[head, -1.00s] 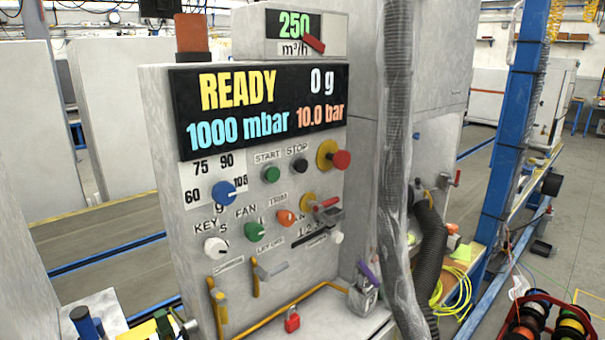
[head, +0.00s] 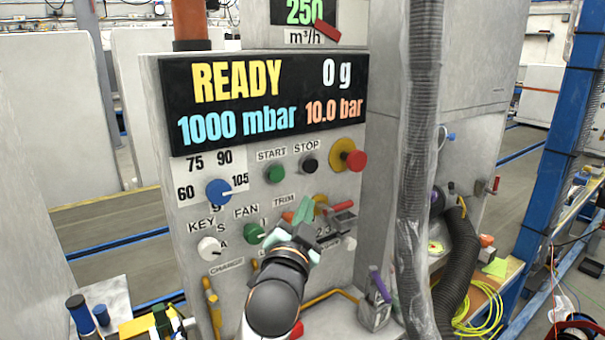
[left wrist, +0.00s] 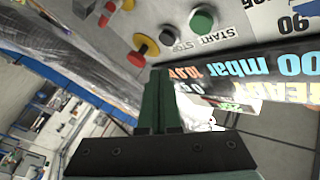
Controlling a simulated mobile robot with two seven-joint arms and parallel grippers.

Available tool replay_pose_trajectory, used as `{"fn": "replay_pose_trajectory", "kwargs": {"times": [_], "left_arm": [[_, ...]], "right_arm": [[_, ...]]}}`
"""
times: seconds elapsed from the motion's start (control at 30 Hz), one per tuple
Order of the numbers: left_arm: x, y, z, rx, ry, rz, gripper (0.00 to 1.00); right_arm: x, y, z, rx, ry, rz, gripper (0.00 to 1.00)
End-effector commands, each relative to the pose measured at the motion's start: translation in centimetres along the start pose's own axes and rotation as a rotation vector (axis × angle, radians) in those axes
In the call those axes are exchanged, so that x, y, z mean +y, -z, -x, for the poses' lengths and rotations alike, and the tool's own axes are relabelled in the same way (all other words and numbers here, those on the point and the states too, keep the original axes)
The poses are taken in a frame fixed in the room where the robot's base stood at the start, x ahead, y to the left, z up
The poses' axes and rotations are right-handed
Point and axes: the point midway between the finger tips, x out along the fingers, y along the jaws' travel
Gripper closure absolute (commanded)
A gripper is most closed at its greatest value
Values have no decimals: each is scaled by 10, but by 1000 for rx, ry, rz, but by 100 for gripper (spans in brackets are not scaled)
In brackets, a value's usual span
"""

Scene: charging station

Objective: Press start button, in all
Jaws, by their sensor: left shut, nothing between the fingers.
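The green START button (head: 275,173) is on the panel, left of the black STOP button (head: 309,164). Its label sits just above it. The display (head: 265,98) reads READY, 0 g, 1000 mbar and 10.0 bar. My left gripper (head: 303,209) is shut and empty, with its green fingers in front of the panel, below and right of START and apart from it. In the left wrist view START (left wrist: 201,20) shows above and right of the shut fingers (left wrist: 158,80), with STOP (left wrist: 166,39) to its left. My right gripper is not in view.
A red knob on a yellow base (head: 355,160) is right of STOP. A blue dial (head: 219,192), a white KEY knob (head: 209,248) and a green FAN knob (head: 254,234) are around the arm. A grey hose (head: 420,150) hangs at the right.

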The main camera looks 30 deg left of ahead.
Motion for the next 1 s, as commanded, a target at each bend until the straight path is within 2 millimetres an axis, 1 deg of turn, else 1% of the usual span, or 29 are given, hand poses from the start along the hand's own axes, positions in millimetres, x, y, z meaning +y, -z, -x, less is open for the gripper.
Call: {"fn": "replay_pose_trajectory", "kwargs": {"times": [0.03, 0.13, 0.57, 0.77, 1.0], "left_arm": [[-5, 4, -1, 4, 12, -1, 100], [-10, 8, -1, 8, 24, -5, 100], [-12, 7, -3, 8, 25, -6, 100], [-22, -3, -16, 8, 28, -9, 100], [-40, -21, -40, 8, 28, -8, 100]], "right_arm": [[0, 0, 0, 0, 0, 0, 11], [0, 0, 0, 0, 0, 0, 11], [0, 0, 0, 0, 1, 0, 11], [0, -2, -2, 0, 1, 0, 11], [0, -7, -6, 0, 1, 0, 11]]}}
